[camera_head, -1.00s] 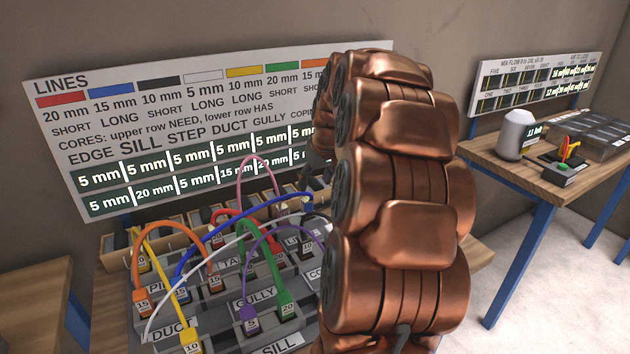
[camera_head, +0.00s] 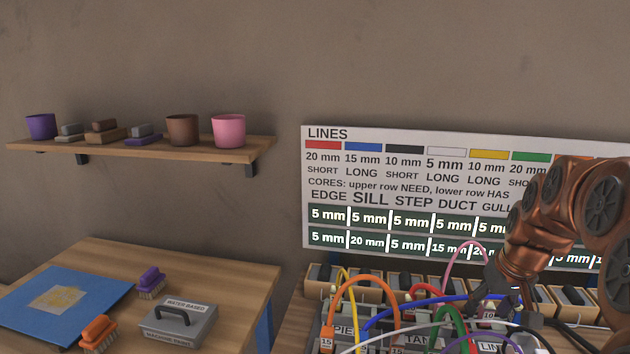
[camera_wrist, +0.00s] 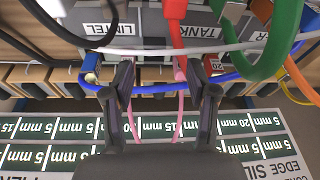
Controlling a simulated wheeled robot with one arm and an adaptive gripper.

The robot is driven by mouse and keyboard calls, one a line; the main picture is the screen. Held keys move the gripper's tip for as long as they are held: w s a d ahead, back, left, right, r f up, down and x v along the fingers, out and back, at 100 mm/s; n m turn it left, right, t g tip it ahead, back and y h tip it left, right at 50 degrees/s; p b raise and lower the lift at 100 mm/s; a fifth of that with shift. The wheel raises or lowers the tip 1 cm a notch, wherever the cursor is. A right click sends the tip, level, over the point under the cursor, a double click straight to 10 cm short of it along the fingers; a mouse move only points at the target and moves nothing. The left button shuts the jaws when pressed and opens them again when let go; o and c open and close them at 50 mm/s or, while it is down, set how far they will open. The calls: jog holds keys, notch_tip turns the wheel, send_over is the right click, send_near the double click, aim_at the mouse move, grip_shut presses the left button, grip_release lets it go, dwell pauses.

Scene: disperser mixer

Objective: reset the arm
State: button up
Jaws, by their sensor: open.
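My copper arm reaches in from the right in the head view, and my dark gripper (camera_head: 503,290) points down over the cable board. In the wrist view my gripper (camera_wrist: 160,75) has its two dark fingers spread apart. A pink cable (camera_head: 462,254) stands just left of the gripper in the head view. In the wrist view the pink cable (camera_wrist: 180,105) shows between and behind the fingers, and the blue cable (camera_wrist: 155,89) crosses near the fingertips. I cannot tell whether the fingers touch any cable.
The sign board (camera_head: 400,190) stands behind the cable board, with a row of wooden-sided boxes (camera_head: 400,287) between. Orange (camera_head: 362,278), yellow and green cables arch close by. A wall shelf (camera_head: 180,147) with pots and a table (camera_head: 180,265) with brushes and a grey case are at left.

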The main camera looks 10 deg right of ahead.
jog(key=s+a+n+g, duration=0.1)
jog(key=s+a, duration=0.3)
jog(key=a, duration=0.5)
jog(key=s+a+f+g+p, duration=0.1)
jog(key=s+a+g, duration=0.1)
jog(key=s+a, duration=0.4)
jog(key=s+a+f+n+g+p, duration=0.1)
jog(key=s+a, duration=0.6)
jog(key=s, duration=0.7)
jog(key=shift+a+f+n+g+p, duration=0.3)
jog(key=shift+f+g+p, duration=0.1)
jog(key=shift+f, duration=0.4)
jog(key=shift+s, duration=0.1)
